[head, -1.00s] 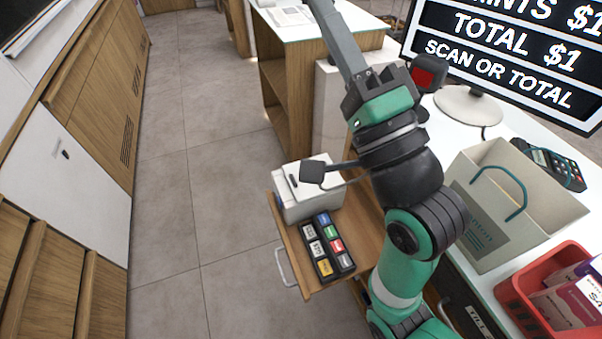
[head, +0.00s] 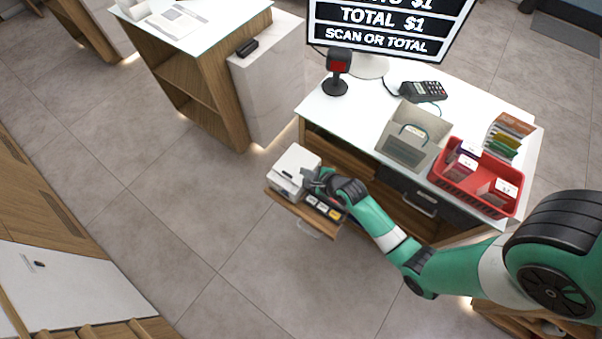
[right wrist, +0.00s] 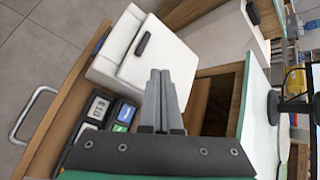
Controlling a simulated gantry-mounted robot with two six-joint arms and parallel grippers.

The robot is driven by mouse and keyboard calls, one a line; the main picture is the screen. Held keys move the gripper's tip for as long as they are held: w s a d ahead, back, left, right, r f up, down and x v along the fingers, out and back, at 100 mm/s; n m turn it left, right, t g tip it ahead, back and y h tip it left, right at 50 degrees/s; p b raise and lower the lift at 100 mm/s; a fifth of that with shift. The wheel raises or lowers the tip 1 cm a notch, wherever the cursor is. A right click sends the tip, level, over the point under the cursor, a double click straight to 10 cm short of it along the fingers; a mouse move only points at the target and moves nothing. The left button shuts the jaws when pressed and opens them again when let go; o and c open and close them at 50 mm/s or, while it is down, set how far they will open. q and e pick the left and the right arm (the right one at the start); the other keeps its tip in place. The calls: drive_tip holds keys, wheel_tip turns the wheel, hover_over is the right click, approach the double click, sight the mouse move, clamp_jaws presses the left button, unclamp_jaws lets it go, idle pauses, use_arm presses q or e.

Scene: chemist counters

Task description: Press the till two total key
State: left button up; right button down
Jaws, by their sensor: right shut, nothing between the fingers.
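A black key block (head: 323,208) with coloured and white keys lies on a pulled-out wooden shelf (head: 283,202) below the counter. Beside it stands a white printer (head: 293,168), which also shows in the right wrist view (right wrist: 165,62). My right gripper (head: 310,177) is shut and empty above the shelf, close to the printer and key block, and hides some keys. In the right wrist view its fingers (right wrist: 161,85) overlap the printer, with white, green and blue keys (right wrist: 110,112) to their left. My left gripper is not in view.
A screen (head: 385,30) reads "TOTAL $1" and "SCAN OR TOTAL". The floor left of the shelf is clear.

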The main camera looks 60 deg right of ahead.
use_arm(q)
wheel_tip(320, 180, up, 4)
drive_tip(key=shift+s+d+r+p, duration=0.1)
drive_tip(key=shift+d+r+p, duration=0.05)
drive_tip(key=shift+p, duration=1.05)
use_arm(e)
drive_tip(key=shift+m+g, duration=0.5)
drive_tip(key=s, duration=0.1)
drive_tip(key=s+d+r, duration=0.1)
drive_tip(key=s, duration=0.3)
drive_tip(key=shift+d+r, duration=0.25)
drive_tip(key=shift+d, duration=0.05)
drive_tip(key=shift+f, duration=0.1)
wheel_tip(320, 180, down, 8)
drive_tip(key=b, duration=0.8)
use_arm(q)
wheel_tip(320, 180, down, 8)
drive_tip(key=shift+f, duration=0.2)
use_arm(e)
drive_tip(key=shift+f, duration=0.25)
use_arm(q)
drive_tip(key=shift+b, duration=0.3)
use_arm(e)
drive_tip(key=shift+f, duration=0.1)
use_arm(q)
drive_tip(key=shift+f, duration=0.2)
use_arm(e)
drive_tip(key=shift+f, duration=0.35)
